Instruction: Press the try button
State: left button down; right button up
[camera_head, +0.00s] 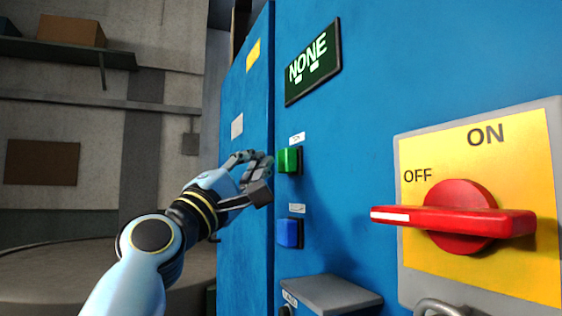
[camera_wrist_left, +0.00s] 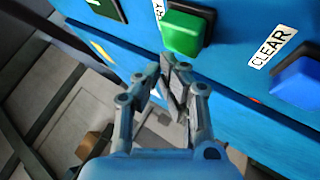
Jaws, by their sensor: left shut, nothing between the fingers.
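The green button (camera_head: 289,160) sits in a dark square frame on the blue cabinet front, with a small white label above it. In the left wrist view the green button (camera_wrist_left: 184,33) is just beyond my fingertips, its label mostly cut off at the top edge. My left gripper (camera_head: 262,168) is shut and empty beside the green button in the head view. Its fingertips (camera_wrist_left: 172,64) also show in the left wrist view; I cannot tell whether they touch the button. My right gripper is not in view.
A blue button (camera_head: 290,233) sits below the green one; its label (camera_wrist_left: 272,47) reads CLEAR. A dark display (camera_head: 313,63) above reads NONE. A red rotary handle (camera_head: 455,219) on a yellow plate is at right. A grey box (camera_head: 330,293) juts out below.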

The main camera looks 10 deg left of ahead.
pick_arm(q)
jog(key=shift+w+d, duration=0.25)
jog(key=shift+d, duration=0.1)
jog(key=shift+w+d, duration=0.15)
jog(key=shift+d, duration=0.05)
dwell(0.7)
jog(key=shift+w+d+r+b, duration=0.15)
jog(key=shift+w+d+b, duration=0.05)
jog(key=shift+d+b, duration=0.25)
dwell(0.5)
jog(key=shift+a, duration=0.1)
jog(key=shift+s+a+p, duration=0.6)
jog(key=shift+s+a, duration=0.05)
jog(key=shift+s, duration=0.05)
